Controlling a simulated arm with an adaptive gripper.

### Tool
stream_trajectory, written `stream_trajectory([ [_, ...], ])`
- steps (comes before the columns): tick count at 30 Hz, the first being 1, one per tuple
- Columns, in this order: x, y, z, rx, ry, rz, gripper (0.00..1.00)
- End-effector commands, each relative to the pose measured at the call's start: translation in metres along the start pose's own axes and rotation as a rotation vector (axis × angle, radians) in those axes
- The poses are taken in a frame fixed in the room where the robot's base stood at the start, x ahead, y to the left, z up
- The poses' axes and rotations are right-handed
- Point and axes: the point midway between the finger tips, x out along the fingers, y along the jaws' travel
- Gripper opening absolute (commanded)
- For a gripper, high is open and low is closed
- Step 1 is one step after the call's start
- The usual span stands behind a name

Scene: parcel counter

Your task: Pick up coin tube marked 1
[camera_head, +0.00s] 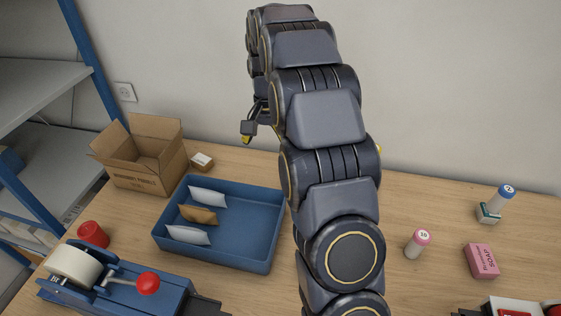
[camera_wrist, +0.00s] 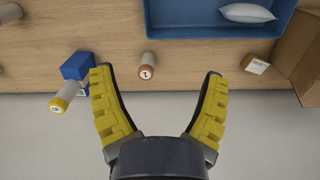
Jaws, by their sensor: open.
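The coin tube marked 1 (camera_wrist: 148,66), pale with an orange-brown end, shows in the wrist view on the wooden counter near its wall-side edge. In that view it appears between my open fingertips, slightly left of centre, touching neither finger. My gripper (camera_wrist: 158,75) has yellow padded fingers spread wide with nothing between them.
A yellow-capped tube (camera_wrist: 66,98) leans by a blue box (camera_wrist: 78,66), near my left finger. A blue tray (camera_head: 262,225) and cardboard box (camera_head: 140,172) are left.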

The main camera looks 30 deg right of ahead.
Motion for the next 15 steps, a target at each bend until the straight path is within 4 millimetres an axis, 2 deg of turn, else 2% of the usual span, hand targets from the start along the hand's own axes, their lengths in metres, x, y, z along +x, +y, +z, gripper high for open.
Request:
stream_trajectory([
  [1, 0.015, 0.000, -0.022, 0.056, 0.001, -0.003, 0.76],
  [3, 0.032, 0.001, -0.049, 0.135, 0.008, -0.009, 0.76],
  [7, 0.066, 0.007, -0.094, 0.272, 0.019, -0.022, 0.76],
  [10, 0.090, 0.014, -0.119, 0.357, 0.026, -0.031, 0.76],
  [15, 0.114, 0.023, -0.142, 0.444, 0.033, -0.040, 0.76],
])
